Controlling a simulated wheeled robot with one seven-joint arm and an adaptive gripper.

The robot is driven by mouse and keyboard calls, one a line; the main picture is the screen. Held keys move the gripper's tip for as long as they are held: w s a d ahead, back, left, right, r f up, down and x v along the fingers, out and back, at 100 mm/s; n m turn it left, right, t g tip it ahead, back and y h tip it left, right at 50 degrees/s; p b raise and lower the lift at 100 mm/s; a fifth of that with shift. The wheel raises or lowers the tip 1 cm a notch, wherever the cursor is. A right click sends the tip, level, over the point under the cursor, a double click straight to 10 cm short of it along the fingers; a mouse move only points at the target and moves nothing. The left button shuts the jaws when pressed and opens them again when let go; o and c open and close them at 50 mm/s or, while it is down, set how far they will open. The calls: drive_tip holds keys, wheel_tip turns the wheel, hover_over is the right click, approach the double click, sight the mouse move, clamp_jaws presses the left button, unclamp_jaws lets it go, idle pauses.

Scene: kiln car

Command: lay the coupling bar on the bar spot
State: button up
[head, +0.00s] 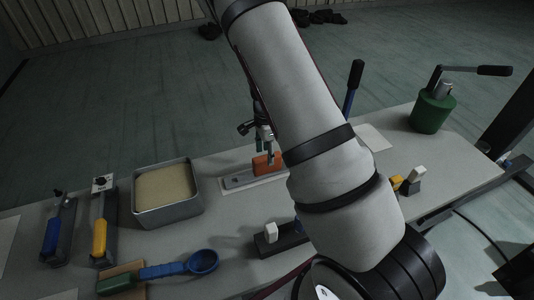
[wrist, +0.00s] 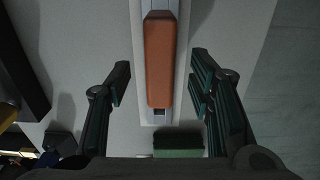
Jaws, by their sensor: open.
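The coupling bar (head: 238,180) is a grey flat bar with an orange grip (head: 266,163). It lies flat on a pale rectangular patch (head: 262,187) on the table, which looks like the bar spot. In the wrist view the orange grip (wrist: 160,62) runs up the middle, with the pale strip (wrist: 183,60) showing along its sides. My gripper (wrist: 161,75) is open, one finger on each side of the grip with a gap on both sides. In the head view my gripper (head: 265,148) is at the grip, partly hidden behind my arm.
A sand-filled metal tray (head: 166,218) stands left of the bar. Blue- and yellow-handled tools (head: 101,225) and a blue scoop (head: 203,262) lie further left and in front. A dark block with a white knob (head: 272,236) is close in front. A green pot (head: 432,112) stands at the right end.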

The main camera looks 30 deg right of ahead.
drive_tip(key=shift+r+p, duration=0.35)
drive_tip(key=shift+r, duration=0.6)
drive_tip(key=shift+r, duration=0.3)
wheel_tip(320, 180, up, 11)
drive_tip(key=shift+r, duration=0.2)
